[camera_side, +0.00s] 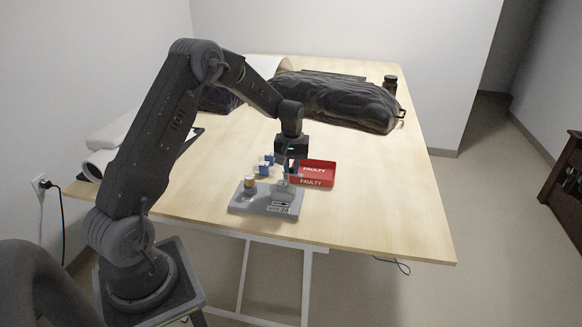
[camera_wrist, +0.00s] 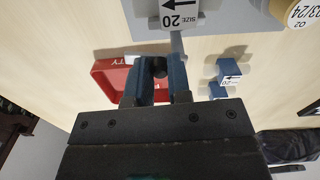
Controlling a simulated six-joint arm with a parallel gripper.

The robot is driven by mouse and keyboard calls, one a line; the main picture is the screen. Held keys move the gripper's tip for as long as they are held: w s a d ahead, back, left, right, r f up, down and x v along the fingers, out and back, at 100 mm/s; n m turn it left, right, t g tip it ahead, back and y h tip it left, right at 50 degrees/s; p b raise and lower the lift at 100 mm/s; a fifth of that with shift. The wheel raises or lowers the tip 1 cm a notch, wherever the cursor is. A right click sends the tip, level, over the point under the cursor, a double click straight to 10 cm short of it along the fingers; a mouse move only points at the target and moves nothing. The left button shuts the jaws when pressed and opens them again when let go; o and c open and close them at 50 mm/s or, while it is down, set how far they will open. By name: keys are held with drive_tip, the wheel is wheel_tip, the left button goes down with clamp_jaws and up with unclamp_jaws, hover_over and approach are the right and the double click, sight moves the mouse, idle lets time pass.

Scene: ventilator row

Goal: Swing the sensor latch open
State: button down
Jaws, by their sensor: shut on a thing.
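The grey fixture (camera_side: 240,205) stands on the table near its front edge, with a label with an arrow and "SIZE 20" (camera_wrist: 180,13) on its block. A narrow grey bar of the sensor latch (camera_wrist: 177,42) reaches from this block towards my fingers. My gripper (camera_side: 289,174) points down at the block's far side. A tan sensor cylinder (camera_side: 249,182) stands on the fixture's left.
A red "FAULTY" tray (camera_side: 318,183) sits close behind and right of the fixture. Small blue parts (camera_side: 263,170) lie behind the fixture; one (camera_wrist: 230,70) carries a label. A black bag (camera_side: 340,97) and a dark jar (camera_side: 390,84) are farther back. The table's right side is clear.

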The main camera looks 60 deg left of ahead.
sight(292, 168)
drive_tip(key=shift+w+n, duration=0.1)
drive_tip(key=shift+n, duration=0.4)
drive_tip(key=shift+a, duration=0.1)
drive_tip(key=c, duration=1.1)
unclamp_jaws()
drive_tip(key=shift+o, duration=0.2)
drive_tip(key=shift+r, duration=0.1)
wheel_tip(292, 168, up, 14)
